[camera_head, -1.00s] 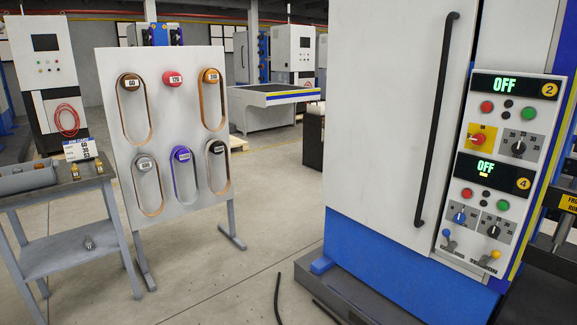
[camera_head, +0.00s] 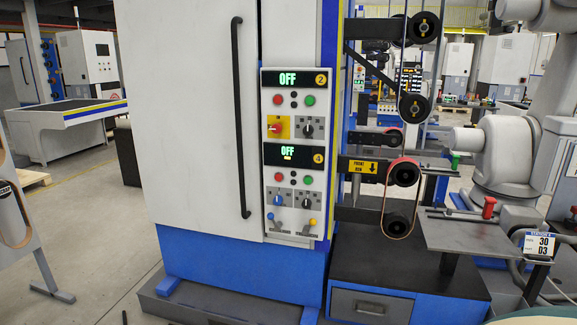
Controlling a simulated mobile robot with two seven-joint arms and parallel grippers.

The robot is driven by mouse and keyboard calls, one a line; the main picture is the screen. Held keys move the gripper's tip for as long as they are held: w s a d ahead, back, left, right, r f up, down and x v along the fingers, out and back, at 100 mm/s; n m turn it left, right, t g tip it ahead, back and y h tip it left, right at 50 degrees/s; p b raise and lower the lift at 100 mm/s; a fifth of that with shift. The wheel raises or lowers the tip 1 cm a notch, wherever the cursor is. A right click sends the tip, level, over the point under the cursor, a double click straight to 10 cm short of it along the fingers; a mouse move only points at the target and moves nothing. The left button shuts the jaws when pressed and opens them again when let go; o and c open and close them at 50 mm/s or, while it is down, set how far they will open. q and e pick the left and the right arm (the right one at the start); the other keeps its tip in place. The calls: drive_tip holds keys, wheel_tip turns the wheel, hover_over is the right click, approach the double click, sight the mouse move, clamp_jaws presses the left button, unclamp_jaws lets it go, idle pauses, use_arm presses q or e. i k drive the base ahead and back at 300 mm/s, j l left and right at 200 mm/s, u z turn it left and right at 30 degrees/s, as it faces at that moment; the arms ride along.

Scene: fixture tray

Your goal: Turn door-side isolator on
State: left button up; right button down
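The control panel (camera_head: 322,150) stands on the right side of a tall white and blue machine, next to its door (camera_head: 190,120) with a long black handle (camera_head: 238,115). A red rotary switch on a yellow plate (camera_head: 278,127) sits at the panel's left, door side, under the upper display (camera_head: 294,79), which reads OFF and is marked 2. The lower display (camera_head: 293,154) also reads OFF and is marked 4. Below it are a blue knob (camera_head: 279,200) and a black knob (camera_head: 305,202). The red switch's exact angle is too small to tell. Neither of my grippers is in view.
Red and green buttons and a black selector (camera_head: 308,128) crowd the red switch. Belt wheels (camera_head: 403,173) and a grey work plate (camera_head: 473,234) stick out right of the machine. A dark plinth (camera_head: 200,303) edges its front. Floor at the left (camera_head: 105,240) is mostly clear.

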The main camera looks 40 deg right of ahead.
sight(276, 128)
drive_tip(key=i+l+z, duration=0.1)
drive_tip(key=i+l, duration=0.25)
drive_tip(key=l, duration=0.15)
drive_tip(key=i+l+z, duration=0.1)
drive_tip(key=i+l, duration=0.3)
drive_tip(key=l, duration=0.1)
